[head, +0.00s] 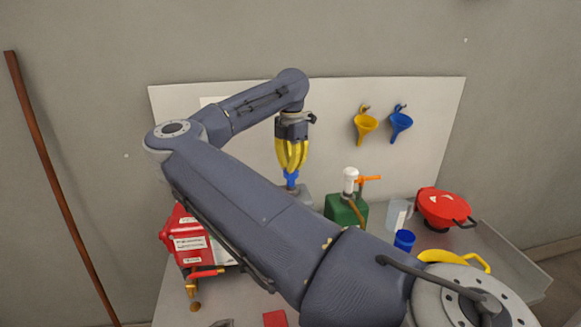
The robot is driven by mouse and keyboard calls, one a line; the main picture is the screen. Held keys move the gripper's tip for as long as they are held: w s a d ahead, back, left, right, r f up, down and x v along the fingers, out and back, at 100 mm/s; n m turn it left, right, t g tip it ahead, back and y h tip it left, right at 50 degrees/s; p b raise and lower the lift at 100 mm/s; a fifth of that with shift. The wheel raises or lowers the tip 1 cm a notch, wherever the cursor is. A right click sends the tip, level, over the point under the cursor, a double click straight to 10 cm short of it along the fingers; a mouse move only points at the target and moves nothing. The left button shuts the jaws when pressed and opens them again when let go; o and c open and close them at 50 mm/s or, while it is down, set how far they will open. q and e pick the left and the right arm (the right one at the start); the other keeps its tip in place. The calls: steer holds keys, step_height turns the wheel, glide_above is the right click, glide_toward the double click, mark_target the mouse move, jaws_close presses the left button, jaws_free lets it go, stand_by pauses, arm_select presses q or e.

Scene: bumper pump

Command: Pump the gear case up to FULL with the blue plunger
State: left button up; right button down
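The blue plunger (291,179) stands upright at the back of the bench, in the middle of the head view. Below it is a grey body (300,195), mostly hidden behind my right arm; the gear case and any FULL mark cannot be made out. My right gripper (291,168) points straight down with its yellow fingers drawn together, the tips at the top of the plunger. They seem to touch it; I cannot tell whether they grip it. My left gripper is not in view.
A green jug (345,210) with a white and orange pump top stands right of the plunger. A blue cup (404,240), a red container (442,206) and a yellow item (455,260) are farther right. A red case (190,243) is left. Yellow (365,124) and blue (400,121) funnels hang behind.

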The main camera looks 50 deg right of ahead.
steer(key=shift+f, duration=1.3)
steer(key=shift+r, duration=2.6)
steer(key=shift+f, duration=2.6)
steer(key=shift+r, duration=2.6)
